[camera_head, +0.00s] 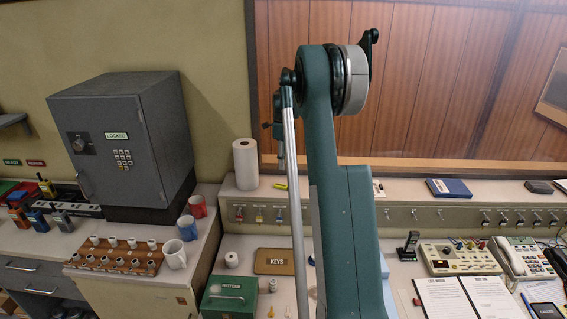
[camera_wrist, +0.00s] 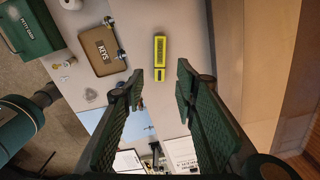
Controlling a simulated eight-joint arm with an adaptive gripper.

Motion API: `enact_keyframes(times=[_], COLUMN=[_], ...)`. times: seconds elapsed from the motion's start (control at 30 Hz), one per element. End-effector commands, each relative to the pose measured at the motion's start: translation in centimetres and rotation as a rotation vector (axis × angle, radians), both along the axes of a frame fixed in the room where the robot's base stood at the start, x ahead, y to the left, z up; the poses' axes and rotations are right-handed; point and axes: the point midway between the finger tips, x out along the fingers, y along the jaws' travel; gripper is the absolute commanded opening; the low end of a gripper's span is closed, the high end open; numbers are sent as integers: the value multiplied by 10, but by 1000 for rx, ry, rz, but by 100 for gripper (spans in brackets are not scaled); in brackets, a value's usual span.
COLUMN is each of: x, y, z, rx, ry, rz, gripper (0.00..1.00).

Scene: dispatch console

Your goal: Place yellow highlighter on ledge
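The yellow highlighter (camera_wrist: 160,55) lies on the pale ledge (camera_wrist: 190,25) in the wrist view, just beyond and between my fingertips. My gripper (camera_wrist: 159,82) is open, with nothing held between its fingers. In the head view, a small yellow piece of the highlighter (camera_head: 281,186) shows on the ledge (camera_head: 415,192), right of the paper roll and beside my arm. I cannot tell the exact height of my fingers above the ledge.
A brown KEYS box (camera_wrist: 103,51) and a green cash box (camera_wrist: 24,27) sit on the desk below the ledge. Hooks line the ledge front.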

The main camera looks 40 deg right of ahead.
Motion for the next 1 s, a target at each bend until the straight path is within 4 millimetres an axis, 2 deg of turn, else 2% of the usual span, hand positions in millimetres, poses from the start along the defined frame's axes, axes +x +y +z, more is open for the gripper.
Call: enact_keyframes(times=[0.37, 0.57, 0.77, 1.0], x=[0, -1, -4, -14], y=[1, 14, 47, 102], z=[1, 11, 34, 70], rx=[-1, -6, -23, -54], ry=[0, -9, -30, -63], rz=[3, 46, 160, 354], gripper=[29, 29, 29, 29])
